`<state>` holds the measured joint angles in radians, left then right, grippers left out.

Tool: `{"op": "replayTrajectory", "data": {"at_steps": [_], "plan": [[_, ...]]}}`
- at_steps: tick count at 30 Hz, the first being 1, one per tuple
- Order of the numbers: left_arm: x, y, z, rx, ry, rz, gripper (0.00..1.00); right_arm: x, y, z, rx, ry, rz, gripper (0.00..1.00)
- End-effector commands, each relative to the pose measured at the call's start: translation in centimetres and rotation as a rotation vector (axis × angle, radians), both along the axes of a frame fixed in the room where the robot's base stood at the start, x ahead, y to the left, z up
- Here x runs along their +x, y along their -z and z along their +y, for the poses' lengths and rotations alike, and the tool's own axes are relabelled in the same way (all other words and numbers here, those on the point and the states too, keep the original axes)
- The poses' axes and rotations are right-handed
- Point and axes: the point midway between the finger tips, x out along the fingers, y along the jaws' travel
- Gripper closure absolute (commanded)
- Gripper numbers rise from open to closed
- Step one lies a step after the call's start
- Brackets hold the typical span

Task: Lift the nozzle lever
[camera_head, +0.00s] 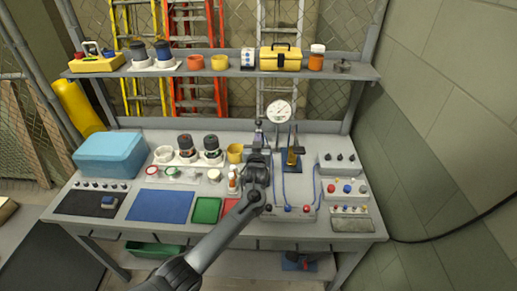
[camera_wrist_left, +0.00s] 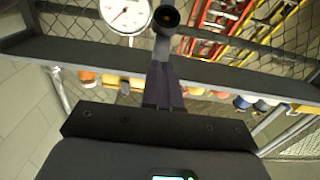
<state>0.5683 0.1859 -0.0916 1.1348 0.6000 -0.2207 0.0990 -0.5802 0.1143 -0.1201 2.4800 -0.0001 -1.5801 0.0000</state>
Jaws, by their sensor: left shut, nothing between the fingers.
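My left gripper (camera_head: 259,138) is over the middle of the workbench, in front of the tall fixture with the gauge, fingers pointing away from me. In the left wrist view its two dark fingers (camera_wrist_left: 162,72) are closed together with nothing between them. A dark round nozzle-like end (camera_wrist_left: 167,17) shows just beyond the fingertips; whether they touch it is unclear. The white pressure gauge (camera_head: 279,112) stands to the right of the gripper and also shows in the left wrist view (camera_wrist_left: 124,14). I cannot pick out the nozzle lever for certain; my gripper and wrist cover part of that area.
The workbench (camera_head: 120,222) holds a blue box (camera_head: 110,154), jars, a yellow cup (camera_head: 235,153), trays and a control box (camera_head: 339,162) with knobs. Above its back edge runs a shelf (camera_head: 225,72) with a yellow toolbox (camera_head: 281,57). A wall stands at the right.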

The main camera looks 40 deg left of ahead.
Motion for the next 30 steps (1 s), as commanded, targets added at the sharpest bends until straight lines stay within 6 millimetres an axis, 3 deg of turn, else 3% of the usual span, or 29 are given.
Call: {"op": "replayTrajectory", "data": {"at_steps": [9,30], "plan": [[1.9,-2.5,1.4,0.001,-0.001,-0.003,1.0,0.0,0.4,0.0,-0.002,-0.002,0.0,0.57],[5.4,-5.2,3.9,0.0,-0.001,-0.002,1.0,0.0,3.2,-0.2,-0.008,-0.005,0.0,0.57]]}}
